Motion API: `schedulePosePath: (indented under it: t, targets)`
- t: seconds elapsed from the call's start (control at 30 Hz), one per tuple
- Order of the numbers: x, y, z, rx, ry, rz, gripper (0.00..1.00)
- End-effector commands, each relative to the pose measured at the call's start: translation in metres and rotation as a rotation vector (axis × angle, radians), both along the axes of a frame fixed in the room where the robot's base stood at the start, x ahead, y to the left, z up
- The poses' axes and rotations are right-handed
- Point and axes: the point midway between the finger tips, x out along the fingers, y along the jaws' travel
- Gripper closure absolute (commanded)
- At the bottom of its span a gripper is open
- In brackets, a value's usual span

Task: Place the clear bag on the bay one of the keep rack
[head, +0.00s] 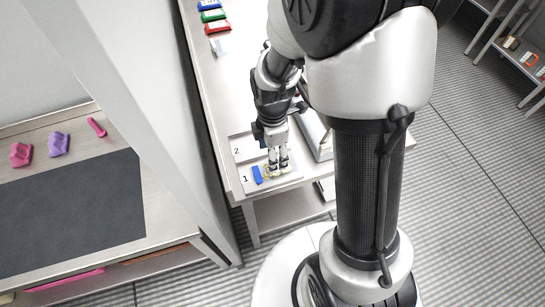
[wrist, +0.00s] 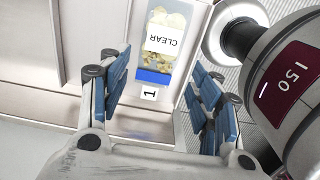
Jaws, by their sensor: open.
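The clear bag (wrist: 165,42) shows pale yellowish contents, a white CLEAR label and a blue end strip. It lies flat in bay one of the keep rack, beside the white "1" tag (wrist: 149,93). In the head view, the bag's blue strip (head: 257,174) lies just right of the rack's "1" mark (head: 245,179); my fingers partly cover the rest. My gripper (head: 278,172) is low over bay one. In the wrist view, my gripper (wrist: 158,75) is open, with blue-padded fingers apart on either side of the bag's blue end and a gap on both sides.
Bay two, marked "2" (head: 237,151), lies behind bay one. A grey slanted object (head: 316,137) stands close to the right of my gripper. Blue, green and red items (head: 213,17) sit farther along the table. A left bench holds pink and purple pieces (head: 59,144).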

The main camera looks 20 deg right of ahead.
Motion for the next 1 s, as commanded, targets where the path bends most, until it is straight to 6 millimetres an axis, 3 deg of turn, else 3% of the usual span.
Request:
schedulePosePath:
  t: [0.1,0.47,0.63,0.8,1.0]
  targets:
    - [0.001,0.0,0.028,0.0,-0.004,0.0,0.42]
    - [-0.003,0.0,0.072,0.001,-0.026,-0.072,0.42]
    - [-0.024,0.0,0.131,0.022,-0.115,-0.387,0.42]
    - [-0.066,-0.001,0.19,0.093,-0.214,-0.813,0.42]
    - [-0.118,-0.001,0.229,0.216,-0.294,-1.259,0.42]
